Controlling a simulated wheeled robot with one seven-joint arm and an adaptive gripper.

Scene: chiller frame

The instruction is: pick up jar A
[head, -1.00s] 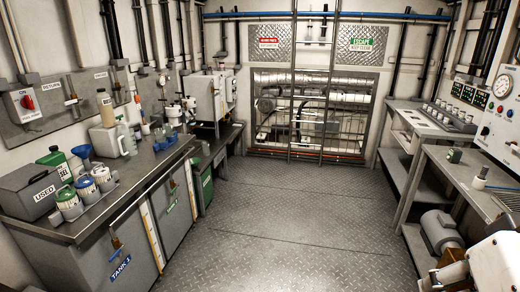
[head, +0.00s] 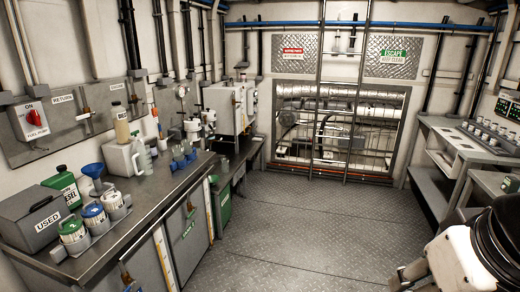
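Several lidded jars stand in a row in a grey rack (head: 98,240) on the left bench. One has a green lid (head: 71,226), one a blue lid (head: 92,210) and one a white lid (head: 112,196). Their labels are too small to read, so I cannot tell which is jar A. Part of my arm (head: 470,258) shows at the lower right, far from the jars. My gripper cannot be made out in this view.
The floor (head: 290,235) is clear. Benches line the right wall.

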